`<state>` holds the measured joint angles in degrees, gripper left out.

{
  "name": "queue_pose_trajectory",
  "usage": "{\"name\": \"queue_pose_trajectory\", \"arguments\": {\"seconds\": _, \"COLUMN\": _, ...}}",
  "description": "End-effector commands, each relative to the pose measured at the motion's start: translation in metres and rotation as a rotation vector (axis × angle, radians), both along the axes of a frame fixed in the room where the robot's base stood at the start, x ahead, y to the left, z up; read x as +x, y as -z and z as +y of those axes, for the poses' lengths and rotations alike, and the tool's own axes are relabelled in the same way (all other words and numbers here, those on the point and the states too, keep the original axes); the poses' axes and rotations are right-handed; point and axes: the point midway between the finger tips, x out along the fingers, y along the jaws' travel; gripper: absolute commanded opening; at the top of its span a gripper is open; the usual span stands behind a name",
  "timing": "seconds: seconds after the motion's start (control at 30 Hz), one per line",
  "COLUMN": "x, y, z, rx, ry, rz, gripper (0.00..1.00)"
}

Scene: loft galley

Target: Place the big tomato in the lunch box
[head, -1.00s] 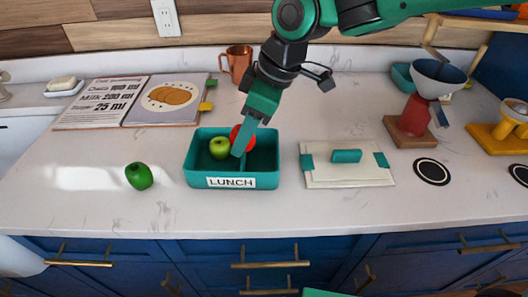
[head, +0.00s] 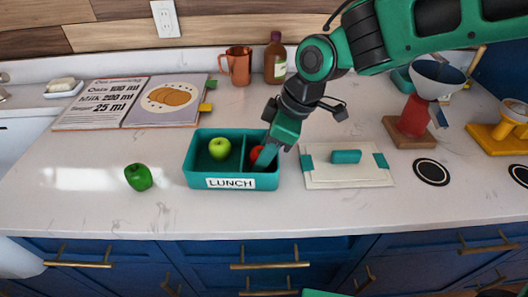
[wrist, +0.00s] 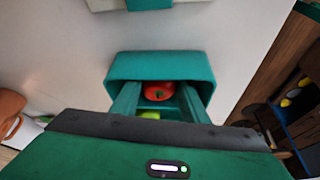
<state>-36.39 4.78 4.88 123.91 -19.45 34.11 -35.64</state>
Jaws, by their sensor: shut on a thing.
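The teal lunch box (head: 267,183) stands open on the counter, with a divider making a left and a right compartment. The red tomato (head: 256,153) is inside the right compartment, partly hidden by my gripper. My gripper (head: 264,159) reaches down into that compartment and is shut on the tomato. In the wrist view the tomato (wrist: 158,91) shows its green stem between my two fingers, with the lunch box (wrist: 160,66) around it. I cannot tell whether the tomato touches the box floor.
A green apple (head: 219,148) sits in the left compartment. A green pepper (head: 138,176) lies on the counter to the left. The box lid (head: 345,173) lies flat to the right. A copper mug (head: 238,66), bottle (head: 275,60) and open book (head: 125,101) stand behind.

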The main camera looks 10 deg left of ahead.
Motion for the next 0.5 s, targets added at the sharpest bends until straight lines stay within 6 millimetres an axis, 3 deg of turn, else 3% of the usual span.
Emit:
{"name": "queue_pose_trajectory", "arguments": {"seconds": 0.07, "x": 0.0, "y": 0.0021, "z": 0.0001, "rx": 0.0, "ry": 0.0, "rz": 0.001, "gripper": 0.17}}
{"name": "queue_pose_trajectory", "arguments": {"seconds": 0.1, "x": -0.0002, "y": 0.0018, "z": 0.0006, "rx": 0.0, "ry": -0.001, "rz": 0.001, "gripper": 0.48}}
{"name": "queue_pose_trajectory", "arguments": {"seconds": 0.5, "x": -0.0002, "y": -0.0042, "z": -0.0004, "rx": 0.0, "ry": -0.001, "rz": 0.0, "gripper": 0.48}}
